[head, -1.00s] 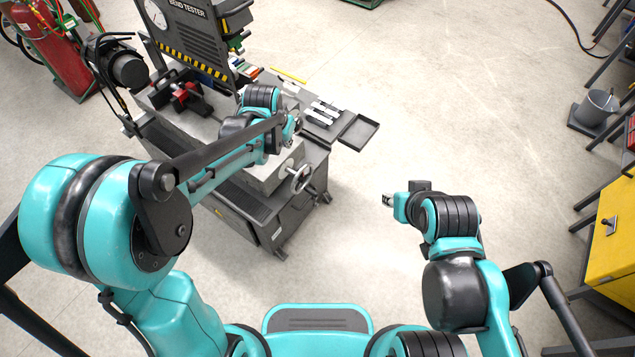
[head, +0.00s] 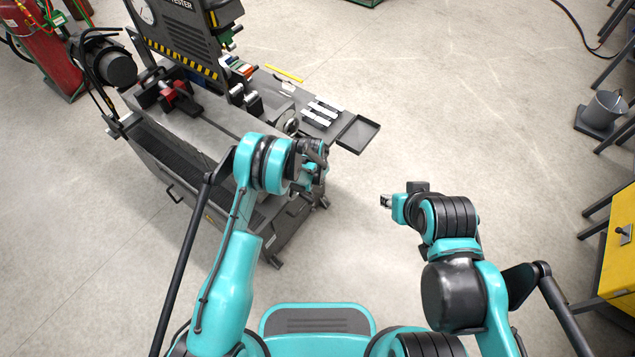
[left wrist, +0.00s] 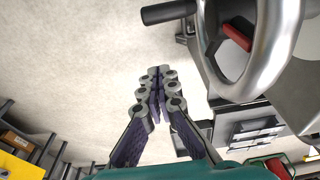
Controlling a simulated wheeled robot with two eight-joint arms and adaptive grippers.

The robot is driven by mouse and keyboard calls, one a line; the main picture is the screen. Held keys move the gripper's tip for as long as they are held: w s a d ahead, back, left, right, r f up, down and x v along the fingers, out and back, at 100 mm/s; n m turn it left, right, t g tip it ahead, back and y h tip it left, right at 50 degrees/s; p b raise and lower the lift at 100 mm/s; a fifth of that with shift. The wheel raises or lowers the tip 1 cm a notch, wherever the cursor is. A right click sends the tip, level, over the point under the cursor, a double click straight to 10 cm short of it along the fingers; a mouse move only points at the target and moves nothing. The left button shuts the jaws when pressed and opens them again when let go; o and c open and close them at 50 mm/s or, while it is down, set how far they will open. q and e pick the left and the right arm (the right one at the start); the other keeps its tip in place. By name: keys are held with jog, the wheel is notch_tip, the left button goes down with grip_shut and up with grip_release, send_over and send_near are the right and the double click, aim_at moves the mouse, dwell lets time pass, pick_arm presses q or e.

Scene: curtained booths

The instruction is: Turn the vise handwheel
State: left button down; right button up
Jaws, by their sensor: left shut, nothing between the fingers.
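The vise handwheel, a shiny metal ring (left wrist: 243,91), fills the upper right of the left wrist view. Its black crank handle (left wrist: 168,12) sticks out to the left. In the head view my left arm hides the wheel at the near end of the grey machine (head: 185,150). My left gripper (left wrist: 158,75) is shut and empty, to the left of and below the ring in the wrist view, with a visible gap to it. It also shows in the head view (head: 316,176). My right gripper (head: 385,201) hangs over bare floor, away from the machine; its jaw opening is too small to judge.
A red cylinder (head: 40,45) stands at far left. A yellow cabinet (head: 618,245) and a grey bucket (head: 603,108) are at right. The middle floor is clear.

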pick_arm(q)
notch_tip(320, 180, down, 6)
jog(key=s+a+b, duration=0.1)
jog(key=s+b, duration=0.1)
jog(key=b, duration=0.1)
jog(key=shift+s+a+r, duration=0.15)
jog(key=shift+a, duration=0.15)
jog(key=shift+a, duration=0.1)
